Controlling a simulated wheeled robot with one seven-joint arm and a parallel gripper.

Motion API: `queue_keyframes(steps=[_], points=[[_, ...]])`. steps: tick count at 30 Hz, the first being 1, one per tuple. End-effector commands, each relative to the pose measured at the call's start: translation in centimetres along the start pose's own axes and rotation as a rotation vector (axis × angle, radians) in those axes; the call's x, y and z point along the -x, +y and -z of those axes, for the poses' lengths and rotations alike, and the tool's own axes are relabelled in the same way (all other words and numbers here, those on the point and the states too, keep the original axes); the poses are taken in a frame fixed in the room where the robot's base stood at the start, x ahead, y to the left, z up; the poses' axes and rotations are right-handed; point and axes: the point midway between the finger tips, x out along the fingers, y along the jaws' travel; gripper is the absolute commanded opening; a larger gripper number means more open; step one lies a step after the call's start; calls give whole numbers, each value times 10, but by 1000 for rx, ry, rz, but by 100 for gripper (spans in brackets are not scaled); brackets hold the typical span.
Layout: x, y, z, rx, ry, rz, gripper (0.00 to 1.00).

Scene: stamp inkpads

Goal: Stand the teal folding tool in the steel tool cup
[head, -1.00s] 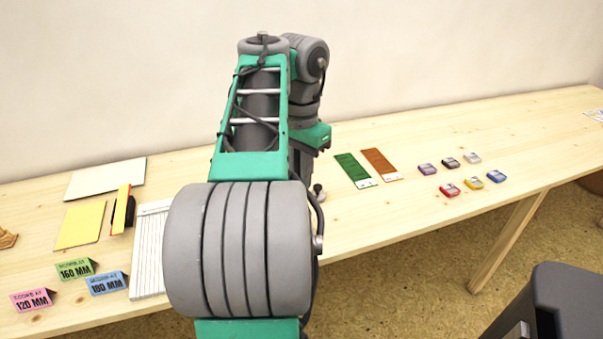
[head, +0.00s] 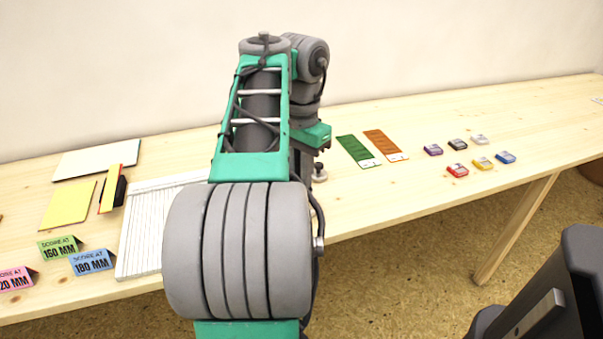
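Neither the teal folding tool nor the steel tool cup can be made out in the head view. My own arm, grey and green, fills the middle of the picture and covers part of the table.
The wooden table (head: 440,195) runs along the wall. Left: yellow card (head: 68,205), white sheet (head: 97,158), lined board (head: 145,235), score signs (head: 92,262). Right: green strip (head: 352,150), orange strip (head: 383,145), several inkpads (head: 457,170). A dark object (head: 560,290) stands at lower right.

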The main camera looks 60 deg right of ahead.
Motion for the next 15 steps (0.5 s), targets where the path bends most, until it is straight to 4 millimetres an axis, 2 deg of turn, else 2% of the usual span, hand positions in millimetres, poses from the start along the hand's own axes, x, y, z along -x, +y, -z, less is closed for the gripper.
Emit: queue_keyframes(steps=[3,4,12,15], points=[[1,0,0,0,0,0,0],[1,0,0,0,0,0,17],[1,0,0,0,0,0,39],[1,0,0,0,0,0,40]])
